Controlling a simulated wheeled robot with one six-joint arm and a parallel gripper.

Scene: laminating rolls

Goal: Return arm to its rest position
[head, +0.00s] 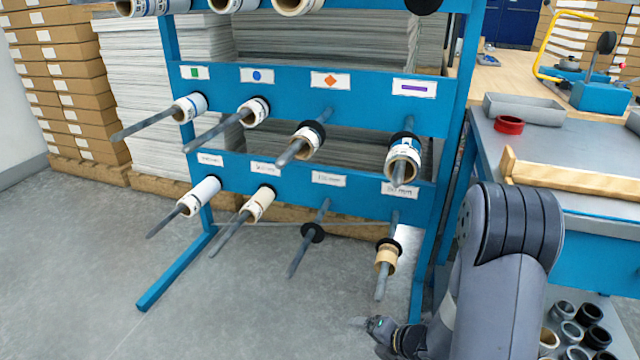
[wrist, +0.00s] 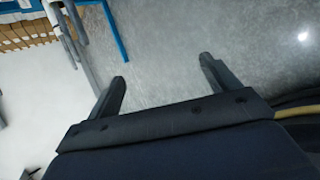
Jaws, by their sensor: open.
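My arm comes in at the lower right of the head view, in front of the table and the rack. My gripper (head: 378,324) is low, near the bottom edge of that view, and is seen small and partly cut off. In the wrist view my gripper (wrist: 162,72) has its two fingers well apart with nothing between them.
A blue rack (head: 290,110) with rolls on pegs stands ahead; its lower right peg (head: 381,285) points toward my gripper. Floor at left is clear.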

